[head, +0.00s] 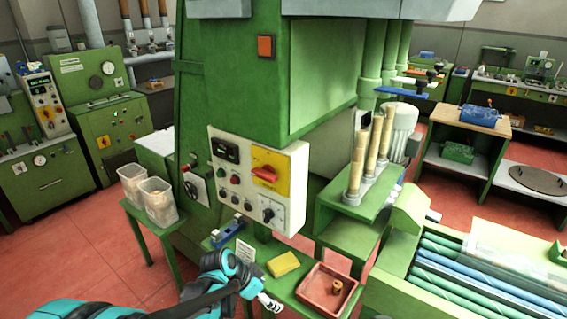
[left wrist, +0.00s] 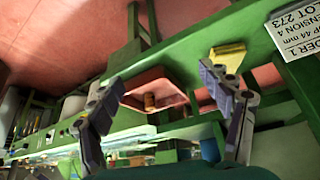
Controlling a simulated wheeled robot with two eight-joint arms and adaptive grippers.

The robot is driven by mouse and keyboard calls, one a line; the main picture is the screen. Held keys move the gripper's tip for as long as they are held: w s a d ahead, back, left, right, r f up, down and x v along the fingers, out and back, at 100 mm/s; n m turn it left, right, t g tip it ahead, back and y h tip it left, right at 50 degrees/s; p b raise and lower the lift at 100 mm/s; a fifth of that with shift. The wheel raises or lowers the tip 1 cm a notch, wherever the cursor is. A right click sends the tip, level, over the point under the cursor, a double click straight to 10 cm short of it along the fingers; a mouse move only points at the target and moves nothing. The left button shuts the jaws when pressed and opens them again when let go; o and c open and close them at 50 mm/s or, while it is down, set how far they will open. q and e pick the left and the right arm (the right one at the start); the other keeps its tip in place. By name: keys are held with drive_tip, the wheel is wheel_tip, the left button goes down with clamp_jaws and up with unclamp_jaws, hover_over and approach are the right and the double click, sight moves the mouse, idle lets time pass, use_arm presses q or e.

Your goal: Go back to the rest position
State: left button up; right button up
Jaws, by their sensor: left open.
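My left gripper (head: 268,302) is in front of the green bench, left of the red-brown tray (head: 301,294) in the head view. In the left wrist view its two fingers (left wrist: 162,82) are spread wide with nothing between them, so it is open and empty. The tray (left wrist: 182,104) shows beyond the fingers, with one cork stopper (left wrist: 150,101) in it. The cork (head: 336,287) stands in the tray in the head view too. My right gripper is in neither view.
Bins (head: 160,203) stand left. Red floor (head: 105,255) is open at left.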

use_arm(q)
drive_tip(key=s+a+r+n+t+y, duration=0.2)
drive_tip(key=s+a+r+n, duration=0.3)
drive_tip(key=s, duration=0.3)
drive_tip(key=s+a+r+n+t+y, duration=0.1)
drive_tip(key=s+a+r+n+y, duration=0.2)
drive_tip(key=s+a+r+n, duration=0.2)
drive_tip(key=s+a+n, duration=0.1)
drive_tip(key=s+a, duration=0.2)
drive_tip(key=shift+a+r+t, duration=0.15)
drive_tip(key=shift+t, duration=0.25)
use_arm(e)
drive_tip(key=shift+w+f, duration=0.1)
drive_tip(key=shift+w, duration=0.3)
use_arm(q)
drive_tip(key=shift+o, duration=0.6)
drive_tip(key=shift+s, duration=0.1)
